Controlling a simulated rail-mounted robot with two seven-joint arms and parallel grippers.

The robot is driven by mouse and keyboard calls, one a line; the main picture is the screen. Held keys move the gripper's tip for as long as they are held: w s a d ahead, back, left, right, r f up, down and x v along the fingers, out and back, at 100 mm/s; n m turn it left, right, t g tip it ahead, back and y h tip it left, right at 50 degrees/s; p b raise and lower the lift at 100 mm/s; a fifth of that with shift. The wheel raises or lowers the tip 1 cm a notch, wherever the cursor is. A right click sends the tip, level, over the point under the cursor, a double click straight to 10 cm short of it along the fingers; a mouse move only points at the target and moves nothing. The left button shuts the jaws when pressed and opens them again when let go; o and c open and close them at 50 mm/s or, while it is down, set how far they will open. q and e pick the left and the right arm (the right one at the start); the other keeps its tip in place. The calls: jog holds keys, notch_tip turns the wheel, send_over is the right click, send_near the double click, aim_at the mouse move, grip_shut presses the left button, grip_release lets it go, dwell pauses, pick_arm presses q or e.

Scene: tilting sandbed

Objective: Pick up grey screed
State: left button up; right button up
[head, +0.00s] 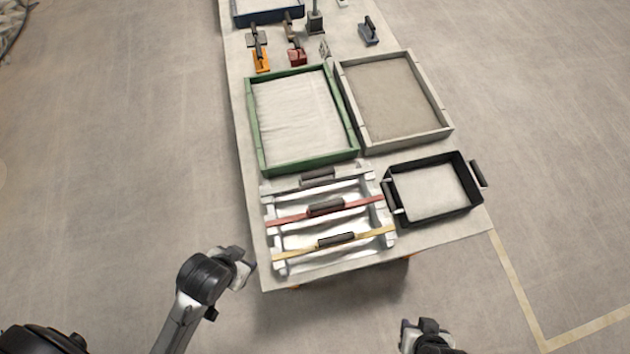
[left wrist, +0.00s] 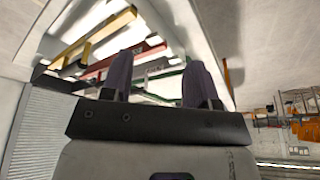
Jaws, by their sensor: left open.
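The grey screed (head: 317,177), a long bar with a dark handle at its middle, lies across the far end of a white rack (head: 283,241) on the table. A red screed (head: 326,208) and a yellow screed (head: 337,239) lie nearer on the same rack. My left gripper (head: 243,266) is off the table's near left corner, apart from the screeds. In the left wrist view my left gripper (left wrist: 157,78) is open and nothing shows between its dark fingers. My right gripper (head: 427,335) is at the bottom edge, off the table; its fingers cannot be made out.
A black tray (head: 389,194) with side handles stands right of the rack. A green-framed sandbed (head: 251,120) and a grey-framed sandbed (head: 347,100) lie beyond. An orange float (head: 260,60), other hand tools and a blue tray (head: 268,17) are further back.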

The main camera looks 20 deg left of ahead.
pick_arm(q)
jog(key=w+d+r+m+t+p, duration=0.1)
jog(key=w+r+m+t+p, duration=0.15)
jog(key=w+r, duration=0.8)
jog(key=w+d+r+m+t+p, duration=0.1)
jog(key=w+r+t+p, duration=0.15)
jog(key=w+r, duration=0.75)
jog(key=m+g+h+p, duration=0.1)
jog(key=m+g+h, duration=0.1)
jog(key=m+g, duration=0.35)
send_over(316, 174)
jog(key=s+a, duration=0.3)
jog(key=s, duration=0.1)
notch_tip(316, 174, down, 16)
jog(key=shift+m+t, duration=0.4)
jog(key=shift+t, duration=0.05)
jog(key=x, duration=0.8)
jog(key=shift+d, duration=0.25)
jog(key=shift+x, duration=2.7)
jog(key=shift+s+d+f, duration=0.1)
jog(key=shift+d, duration=0.1)
jog(key=shift+f, duration=0.2)
